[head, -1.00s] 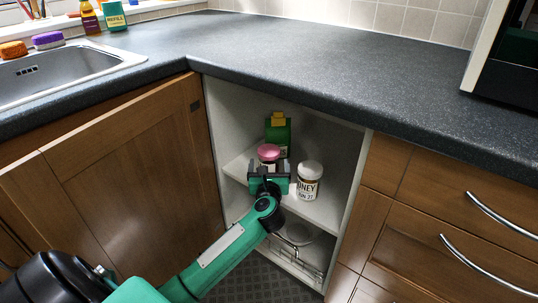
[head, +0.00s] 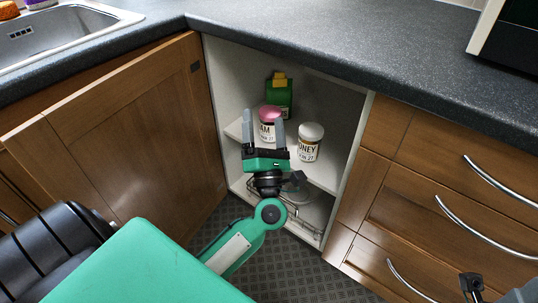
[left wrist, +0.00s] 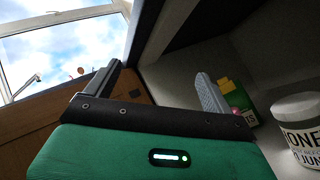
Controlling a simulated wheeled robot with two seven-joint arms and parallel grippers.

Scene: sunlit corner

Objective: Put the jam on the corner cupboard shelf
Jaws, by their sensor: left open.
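The jam (head: 267,130), a jar with a pink lid and white label, stands upright on the corner cupboard shelf (head: 325,178). My left gripper (head: 264,132) is open and empty in front of the jam, its fingers pointing into the cupboard and apart from the jar as far as I can tell. In the left wrist view the open fingers (left wrist: 158,85) show, and a sliver of pink lid peeks out beside the right finger. Part of my right gripper (head: 472,286) shows at the bottom right edge; its jaws are unclear.
A honey jar (head: 309,142) with a white lid stands right of the jam; it is large in the left wrist view (left wrist: 299,128). A green box (head: 279,98) with a yellow top stands behind. The open wooden door (head: 130,130) is at left. A wire rack lies below the shelf.

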